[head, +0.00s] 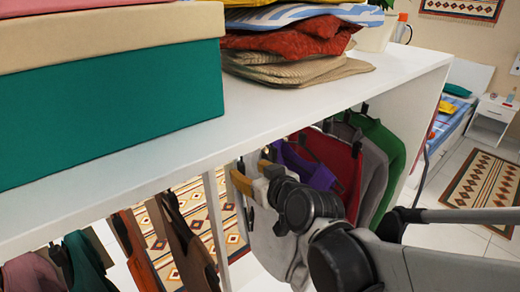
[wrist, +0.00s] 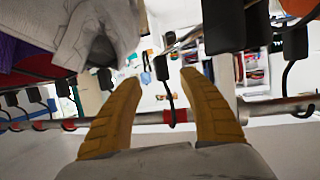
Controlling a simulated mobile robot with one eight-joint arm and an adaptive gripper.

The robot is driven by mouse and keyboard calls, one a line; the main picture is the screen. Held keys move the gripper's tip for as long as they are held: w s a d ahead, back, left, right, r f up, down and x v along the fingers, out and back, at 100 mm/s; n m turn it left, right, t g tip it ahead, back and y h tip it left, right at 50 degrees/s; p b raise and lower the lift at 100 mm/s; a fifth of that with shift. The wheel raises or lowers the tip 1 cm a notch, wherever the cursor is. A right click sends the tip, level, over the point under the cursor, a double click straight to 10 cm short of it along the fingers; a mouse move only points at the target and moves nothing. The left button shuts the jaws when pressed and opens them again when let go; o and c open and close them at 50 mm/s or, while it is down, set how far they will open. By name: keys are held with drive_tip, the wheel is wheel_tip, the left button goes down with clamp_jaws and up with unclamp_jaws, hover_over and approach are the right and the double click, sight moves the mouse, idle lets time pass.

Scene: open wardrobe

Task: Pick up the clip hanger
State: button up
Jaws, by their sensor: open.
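In the wrist view, the clip hanger (wrist: 161,68) shows as a dark hook with a thin metal bar above it. Its hook reaches down to the rail beside a red band. My gripper (wrist: 159,78) is open, with one yellow-brown finger on each side of the hook in the picture. I cannot tell whether either finger touches it or how deep the hook lies between them. In the head view, my gripper (head: 248,171) is under the shelf near the hanging clothes. The clip hanger cannot be made out there.
The hanging rail (wrist: 262,108) crosses the wrist view with several other hooks. A white garment (wrist: 88,35) hangs close to the left finger. In the head view, red clothing (head: 334,152) hangs beyond my arm, and the white shelf (head: 270,108) is above, bearing a green box (head: 110,110).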

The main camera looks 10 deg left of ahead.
sight(243, 169)
drive_tip(key=b+x, duration=0.1)
drive_tip(key=x, duration=0.4)
drive_tip(key=shift+a+f, duration=0.15)
drive_tip(key=shift+a, duration=0.05)
drive_tip(key=shift+s+d, duration=0.1)
clamp_jaws()
